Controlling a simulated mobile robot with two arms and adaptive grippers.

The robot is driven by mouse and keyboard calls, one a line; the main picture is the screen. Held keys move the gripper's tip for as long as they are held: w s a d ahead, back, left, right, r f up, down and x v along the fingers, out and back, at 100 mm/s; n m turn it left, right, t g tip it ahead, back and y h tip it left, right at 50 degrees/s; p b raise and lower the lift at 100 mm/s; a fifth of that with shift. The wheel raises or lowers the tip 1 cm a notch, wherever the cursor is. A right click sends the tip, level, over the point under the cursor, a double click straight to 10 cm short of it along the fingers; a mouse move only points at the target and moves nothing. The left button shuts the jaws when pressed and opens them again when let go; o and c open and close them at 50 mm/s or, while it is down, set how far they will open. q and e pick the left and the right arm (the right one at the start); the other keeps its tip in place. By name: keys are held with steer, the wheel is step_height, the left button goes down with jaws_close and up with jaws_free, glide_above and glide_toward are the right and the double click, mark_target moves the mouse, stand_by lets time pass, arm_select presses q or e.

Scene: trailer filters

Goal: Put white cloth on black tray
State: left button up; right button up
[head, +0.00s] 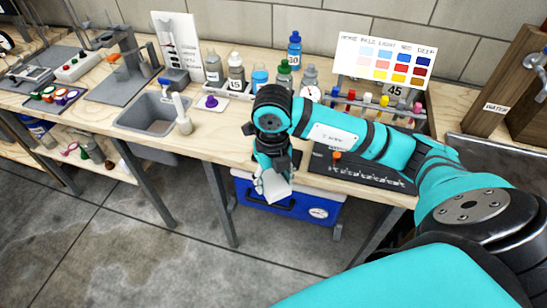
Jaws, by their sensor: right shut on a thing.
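My right gripper (270,182) hangs in front of the bench edge, pointing down, shut on a white, folded-looking piece that appears to be the white cloth (277,190). The cloth is over the blue cooler below bench height, apart from the bench top. A flat black tray (375,175) with small marks or slots lies on the bench at the right front, partly hidden behind my right forearm. The cloth is to the left of this tray and not over it. My left gripper is not in view.
A blue cooler (318,211) with a gauge stands under the bench. Several bottles (236,72), a colour chart (385,68) and a rack of coloured vials (383,101) stand at the back. A grey sink (152,115) is at left. Grey floor in front is clear.

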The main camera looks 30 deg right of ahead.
steer(key=w+d, duration=0.2)
steer(key=w, duration=0.1)
steer(key=w+d+p, duration=0.1)
steer(key=w+d, duration=0.2)
steer(key=w+d+f+p, duration=0.1)
steer(key=w+d, duration=0.1)
steer(key=w, duration=0.1)
steer(key=shift+w+d, duration=0.35)
steer(key=shift+w, duration=0.05)
steer(key=shift+w+d+f, duration=0.1)
steer(key=shift+w+d, duration=0.05)
steer(key=shift+w, duration=0.1)
steer(key=shift+w+d, duration=0.2)
steer(key=shift+w, duration=0.05)
step_height(320, 180, down, 3)
steer(key=shift+w+d+f+p, duration=0.1)
steer(key=shift+d+p, duration=0.05)
steer(key=shift+p, duration=0.4)
steer(key=shift+f, duration=0.45)
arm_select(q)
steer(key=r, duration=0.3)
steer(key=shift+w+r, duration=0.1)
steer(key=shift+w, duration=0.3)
arm_select(e)
steer(key=o, duration=1.1)
